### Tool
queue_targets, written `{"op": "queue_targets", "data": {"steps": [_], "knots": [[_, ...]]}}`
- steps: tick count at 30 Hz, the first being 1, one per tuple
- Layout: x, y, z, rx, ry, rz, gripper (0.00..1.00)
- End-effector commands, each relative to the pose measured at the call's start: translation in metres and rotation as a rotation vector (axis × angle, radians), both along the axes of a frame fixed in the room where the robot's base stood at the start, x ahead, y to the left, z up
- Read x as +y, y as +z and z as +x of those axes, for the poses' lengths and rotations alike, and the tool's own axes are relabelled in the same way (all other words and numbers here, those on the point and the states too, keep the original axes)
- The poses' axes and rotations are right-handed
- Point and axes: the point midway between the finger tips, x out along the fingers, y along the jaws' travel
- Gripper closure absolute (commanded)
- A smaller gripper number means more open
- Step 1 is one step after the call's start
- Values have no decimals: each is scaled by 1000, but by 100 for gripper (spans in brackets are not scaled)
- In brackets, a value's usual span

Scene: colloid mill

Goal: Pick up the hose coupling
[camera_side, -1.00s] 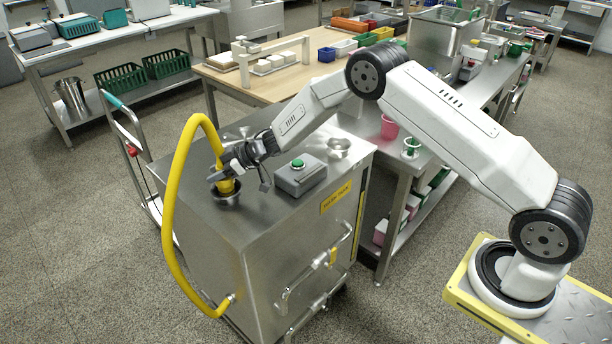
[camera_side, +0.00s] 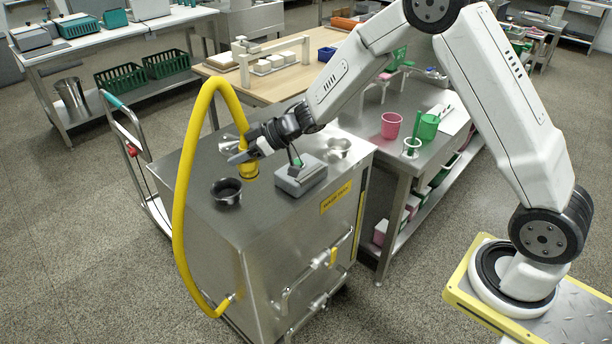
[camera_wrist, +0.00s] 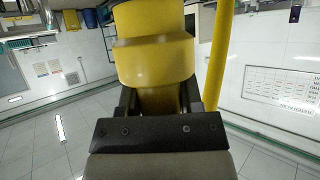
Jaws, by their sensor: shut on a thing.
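The hose coupling (camera_side: 249,169) is a yellow cylinder at the end of the thick yellow hose (camera_side: 181,190). My gripper (camera_side: 245,155) is shut on it, and it hangs below the jaws, roughly upright. The dark round socket (camera_side: 227,190) on the cabinet top stands open, with the coupling up and to its right in the side view. The gap between the coupling and the cabinet top is hard to judge. In the wrist view the coupling (camera_wrist: 153,52) fills the upper middle, between the dark fingers; its far end is out of frame.
The steel cabinet (camera_side: 212,235) carries a grey box with a green button (camera_side: 300,177) close to my gripper, a steel funnel (camera_side: 228,143) behind it and a steel cup (camera_side: 339,147) at right. A bench with pink (camera_side: 391,124) and green cups stands beyond. The hose loops down the cabinet's left side.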

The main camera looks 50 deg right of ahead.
Motion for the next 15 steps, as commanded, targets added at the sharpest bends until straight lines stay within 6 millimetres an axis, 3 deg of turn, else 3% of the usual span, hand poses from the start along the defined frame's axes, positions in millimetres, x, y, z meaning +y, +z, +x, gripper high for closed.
{"op": "queue_targets", "data": {"steps": [6, 15], "knots": [[-4, 13, -26, -2, -1, 2, 100], [-6, 20, -43, -1, -1, 2, 100]]}}
